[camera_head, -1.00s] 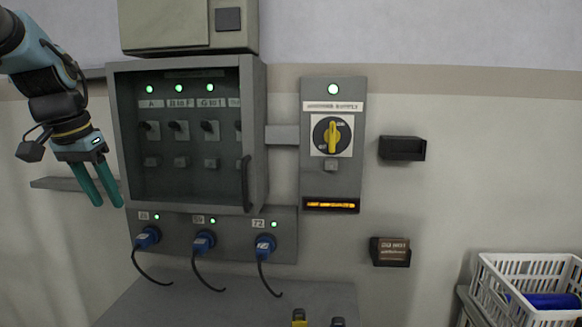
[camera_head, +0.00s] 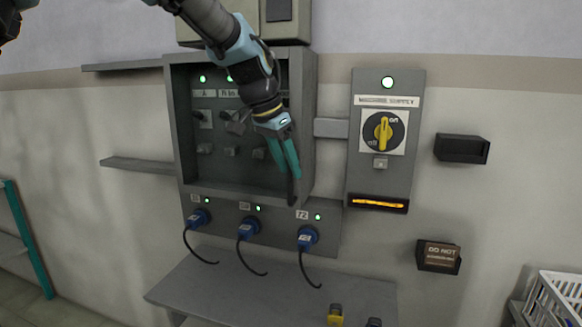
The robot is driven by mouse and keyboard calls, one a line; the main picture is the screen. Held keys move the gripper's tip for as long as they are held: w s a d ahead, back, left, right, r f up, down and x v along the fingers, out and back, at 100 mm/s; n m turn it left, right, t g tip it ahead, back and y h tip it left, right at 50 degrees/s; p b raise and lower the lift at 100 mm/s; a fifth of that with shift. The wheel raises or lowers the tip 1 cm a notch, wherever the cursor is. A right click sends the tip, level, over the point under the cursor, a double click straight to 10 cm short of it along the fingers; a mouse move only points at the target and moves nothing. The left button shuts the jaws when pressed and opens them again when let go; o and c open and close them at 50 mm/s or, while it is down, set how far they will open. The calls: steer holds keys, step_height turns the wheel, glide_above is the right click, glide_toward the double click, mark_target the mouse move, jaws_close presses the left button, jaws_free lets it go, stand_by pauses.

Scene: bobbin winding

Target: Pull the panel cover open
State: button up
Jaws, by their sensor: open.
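The panel cover (camera_head: 226,174) is a dark see-through door on the front of the grey wall box, and it looks shut. Its dark vertical handle (camera_head: 291,191) is at the right edge. My gripper (camera_head: 287,172) is open, with its teal fingers pointing down at the upper part of the handle. The fingers and wrist hide most of the handle; only its lower end shows. I cannot tell whether the fingers touch it or are around it. My arm also hides the right-hand switches behind the cover.
The supply panel (camera_head: 356,160) with a yellow rotary switch (camera_head: 383,131) is to the right. Blue plugs (camera_head: 306,236) with hanging cables are below the box, above a grey shelf (camera_head: 240,290). A white basket (camera_head: 556,304) is at lower right.

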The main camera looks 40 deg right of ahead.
steer(key=shift+x, duration=1)
jaws_close()
stand_by(0.8)
